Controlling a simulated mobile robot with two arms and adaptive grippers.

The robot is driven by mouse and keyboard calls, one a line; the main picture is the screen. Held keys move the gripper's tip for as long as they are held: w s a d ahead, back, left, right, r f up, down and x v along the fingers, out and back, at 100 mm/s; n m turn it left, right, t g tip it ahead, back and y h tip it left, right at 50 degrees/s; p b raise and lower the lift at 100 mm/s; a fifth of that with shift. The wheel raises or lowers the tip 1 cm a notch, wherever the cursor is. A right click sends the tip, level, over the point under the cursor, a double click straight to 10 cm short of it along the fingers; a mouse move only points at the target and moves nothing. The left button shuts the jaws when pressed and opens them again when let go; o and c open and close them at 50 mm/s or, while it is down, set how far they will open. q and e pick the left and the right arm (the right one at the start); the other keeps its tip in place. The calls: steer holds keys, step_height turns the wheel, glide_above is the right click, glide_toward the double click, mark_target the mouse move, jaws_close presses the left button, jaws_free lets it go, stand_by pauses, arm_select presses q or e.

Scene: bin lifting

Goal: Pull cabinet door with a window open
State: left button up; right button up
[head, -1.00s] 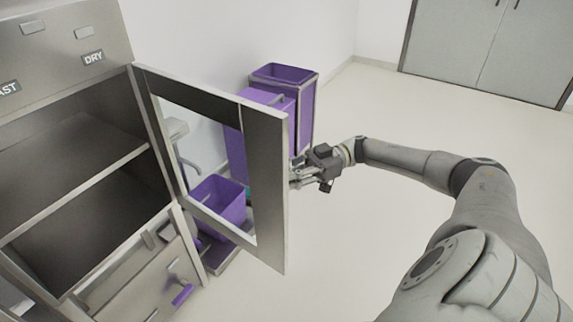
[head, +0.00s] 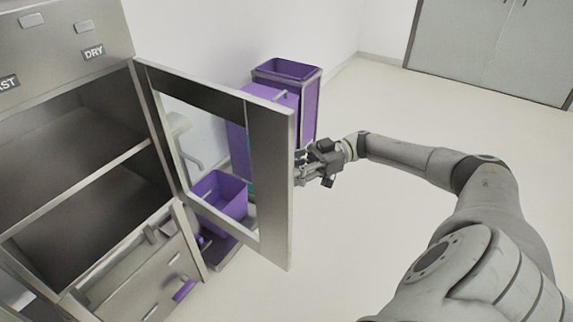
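The metal cabinet door with a window (head: 270,190) stands wide open, swung out to the right from the cabinet (head: 75,60). The cabinet's inside with a shelf (head: 95,185) is exposed. My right gripper (head: 304,168) is at the outer edge of the door, on its far side. Its fingertips are partly hidden behind the door, so I cannot tell whether they are closed or touching a handle. My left gripper is not in view.
Purple bins (head: 288,72) stand by the wall behind the door. A smaller purple bin (head: 222,192) shows through the window. Below is a drawer front with a purple handle (head: 184,290). Open floor (head: 375,250) lies right of the door; grey double doors (head: 490,45) are at the back.

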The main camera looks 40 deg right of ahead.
steer(key=shift+d+r, duration=0.15)
steer(key=shift+r, duration=0.35)
steer(key=v, duration=1.2)
steer(key=shift+f, duration=0.45)
steer(key=shift+s, duration=0.1)
